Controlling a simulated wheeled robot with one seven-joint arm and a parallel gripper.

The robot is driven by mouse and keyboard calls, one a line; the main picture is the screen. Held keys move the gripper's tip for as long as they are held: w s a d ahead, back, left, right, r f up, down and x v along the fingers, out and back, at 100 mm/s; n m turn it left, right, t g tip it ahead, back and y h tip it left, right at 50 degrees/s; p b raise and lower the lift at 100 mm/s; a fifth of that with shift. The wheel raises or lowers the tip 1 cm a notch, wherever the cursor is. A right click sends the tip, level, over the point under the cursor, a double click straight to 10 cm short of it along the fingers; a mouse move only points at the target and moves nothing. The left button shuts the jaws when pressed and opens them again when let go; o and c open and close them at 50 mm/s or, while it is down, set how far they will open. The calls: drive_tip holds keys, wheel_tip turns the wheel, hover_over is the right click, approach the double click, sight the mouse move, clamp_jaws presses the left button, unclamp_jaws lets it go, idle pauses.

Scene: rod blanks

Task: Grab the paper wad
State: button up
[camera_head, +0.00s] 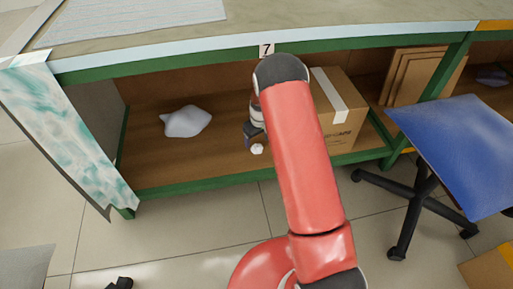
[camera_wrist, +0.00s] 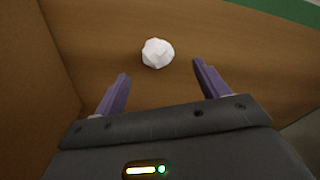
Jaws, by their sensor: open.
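The paper wad (camera_wrist: 157,53) is a small white crumpled ball on the brown wooden shelf. In the wrist view it lies just beyond my open fingertips, roughly midway between them. In the head view the paper wad (camera_head: 257,149) shows near the shelf's front edge, just below my gripper. My gripper (camera_wrist: 160,70) is open and empty, with a purple-grey finger on each side. In the head view my red arm hides much of my gripper (camera_head: 252,137).
A cardboard box (camera_head: 340,110) stands right of my arm on the shelf (camera_head: 160,160). A pale crumpled bag (camera_head: 187,121) lies to the left. The green shelf edge (camera_head: 200,184) runs in front, with the countertop above. A blue chair (camera_head: 465,150) stands at right.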

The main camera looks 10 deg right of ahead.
sight(258, 146)
drive_tip(key=f, duration=0.7)
drive_tip(key=shift+w+d, duration=0.1)
drive_tip(key=shift+w, duration=0.1)
drive_tip(key=c, duration=1)
